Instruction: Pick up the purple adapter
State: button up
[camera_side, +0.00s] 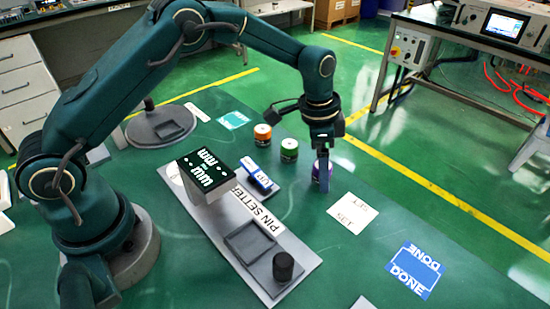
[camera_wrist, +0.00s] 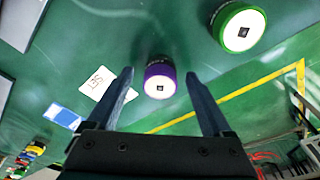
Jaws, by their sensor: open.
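The purple adapter (camera_wrist: 160,82) is a short round piece with a purple side and a white top with a small dark square. It stands upright on the green table, and in the wrist view it shows between my gripper's fingers, a little ahead of their tips. My gripper (camera_wrist: 157,80) is open, with one finger to each side of the adapter and a gap on both sides. In the side view my gripper (camera_side: 322,175) points down over the adapter (camera_side: 316,172), whose purple edge shows behind and beside the fingers. Most of the adapter is hidden there.
A green-banded adapter (camera_side: 289,150) and an orange one (camera_side: 262,134) stand to the left. A pin setter board (camera_side: 228,208) with a dark block (camera_side: 205,172) lies further left. A white label card (camera_side: 353,213) and a blue DONE mat (camera_side: 414,271) lie to the right.

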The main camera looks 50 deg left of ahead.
jog(key=shift+f, duration=0.1)
grip_shut()
dwell(0.3)
